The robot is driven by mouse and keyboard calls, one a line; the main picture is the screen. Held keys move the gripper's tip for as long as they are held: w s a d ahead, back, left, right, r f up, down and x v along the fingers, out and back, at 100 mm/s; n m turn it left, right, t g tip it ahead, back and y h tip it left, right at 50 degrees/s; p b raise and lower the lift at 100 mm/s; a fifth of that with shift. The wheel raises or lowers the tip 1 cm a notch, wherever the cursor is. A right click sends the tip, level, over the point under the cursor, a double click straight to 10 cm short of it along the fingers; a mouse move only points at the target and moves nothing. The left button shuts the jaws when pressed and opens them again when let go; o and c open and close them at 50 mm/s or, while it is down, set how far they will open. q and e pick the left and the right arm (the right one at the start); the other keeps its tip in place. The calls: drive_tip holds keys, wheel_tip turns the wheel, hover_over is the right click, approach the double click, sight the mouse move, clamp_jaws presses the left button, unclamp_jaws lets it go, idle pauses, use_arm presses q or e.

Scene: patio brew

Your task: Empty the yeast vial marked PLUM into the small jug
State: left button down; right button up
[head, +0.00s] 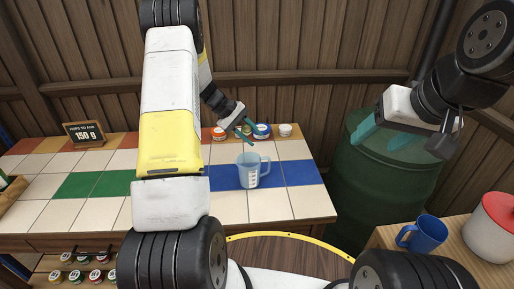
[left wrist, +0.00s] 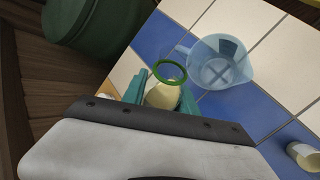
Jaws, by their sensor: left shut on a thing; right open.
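My left gripper (head: 246,127) is shut on a vial (left wrist: 164,95) with a green rim and cream-coloured contents, above the tiled table. The vial's mouth points toward the top of the left wrist view; any marking on it cannot be read. In the head view I cannot make the vial out clearly. The small clear blue jug (head: 249,172) stands upright on the blue tiles, below and in front of the left gripper. It also shows in the left wrist view (left wrist: 224,64), just right of the vial's mouth. My right gripper (head: 400,138) is open and empty over the barrel.
Several small lidded pots, including a red one (head: 219,133) and a white one (head: 286,130), stand at the table's back. A green barrel (head: 385,185) stands right of the table. A blue mug (head: 426,234) and white canister (head: 492,232) are front right. A sign (head: 84,134) stands back left.

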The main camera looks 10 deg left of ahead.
use_arm(q)
drive_tip(key=shift+w+f+m+t+y, duration=0.2)
drive_tip(key=shift+f+m+t, duration=0.3)
drive_tip(key=shift+f+t, duration=0.5)
drive_tip(key=shift+w+f+m+t+y, duration=0.1)
drive_tip(key=shift+f+m+t+y, duration=0.3)
drive_tip(key=shift+f+t, duration=0.55)
drive_tip(key=shift+s+r+t, duration=0.1)
drive_tip(key=shift+r+t, duration=0.15)
drive_tip(key=shift+t, duration=0.1)
drive_tip(key=shift+a+f+m+t, duration=0.1)
drive_tip(key=shift+f+m+t, duration=0.15)
drive_tip(key=shift+m+t, duration=0.35)
drive_tip(key=shift+r+t, duration=0.25)
drive_tip(key=shift+t, duration=0.25)
drive_tip(key=shift+w+r+p, duration=0.2)
drive_tip(key=shift+w+p, duration=0.15)
drive_tip(key=shift+r+m+t+y, duration=0.3)
drive_tip(key=shift+m+t, duration=0.1)
drive_tip(key=shift+t, duration=0.2)
